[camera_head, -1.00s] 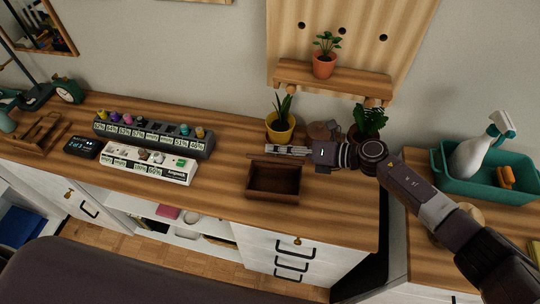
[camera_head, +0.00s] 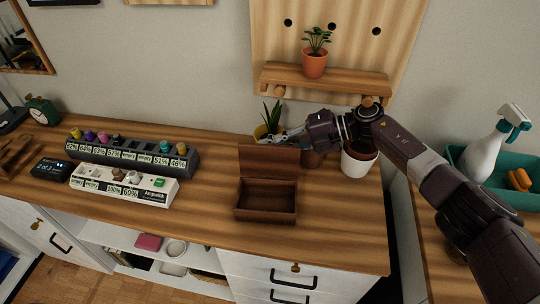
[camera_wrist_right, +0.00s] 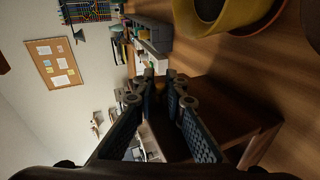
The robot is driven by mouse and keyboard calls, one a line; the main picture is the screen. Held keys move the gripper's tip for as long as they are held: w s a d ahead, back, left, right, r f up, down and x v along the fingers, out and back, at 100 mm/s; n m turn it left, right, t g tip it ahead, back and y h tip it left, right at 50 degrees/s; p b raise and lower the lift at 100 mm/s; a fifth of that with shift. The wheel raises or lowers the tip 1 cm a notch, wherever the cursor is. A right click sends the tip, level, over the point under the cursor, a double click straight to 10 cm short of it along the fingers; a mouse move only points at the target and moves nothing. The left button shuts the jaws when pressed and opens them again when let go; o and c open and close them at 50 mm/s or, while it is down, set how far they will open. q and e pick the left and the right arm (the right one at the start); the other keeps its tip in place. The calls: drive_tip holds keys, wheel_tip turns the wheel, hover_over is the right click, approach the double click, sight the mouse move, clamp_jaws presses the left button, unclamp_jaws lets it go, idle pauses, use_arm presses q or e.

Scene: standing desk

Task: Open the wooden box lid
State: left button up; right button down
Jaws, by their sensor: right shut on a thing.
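The dark brown wooden box (camera_head: 266,214) sits on the desk, with its empty inside showing. Its lid (camera_head: 268,160) stands up along the back edge, roughly upright. My right gripper (camera_head: 270,138) reaches in from the right at the lid's top edge and is shut on the lid. In the right wrist view the fingertips (camera_wrist_right: 160,82) come together in front of dark wood; the exact contact is hard to make out. My left gripper is not in view.
A yellow plant pot (camera_head: 262,131) stands close behind the lid, and a white pot (camera_head: 357,162) stands right of it. A white labelled rack (camera_head: 123,185) and a dark rack (camera_head: 130,152) are at left.

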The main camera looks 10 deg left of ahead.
drive_tip(key=shift+w+f, duration=0.1)
drive_tip(key=shift+f, duration=0.05)
idle(0.4)
drive_tip(key=c, duration=2)
unclamp_jaws()
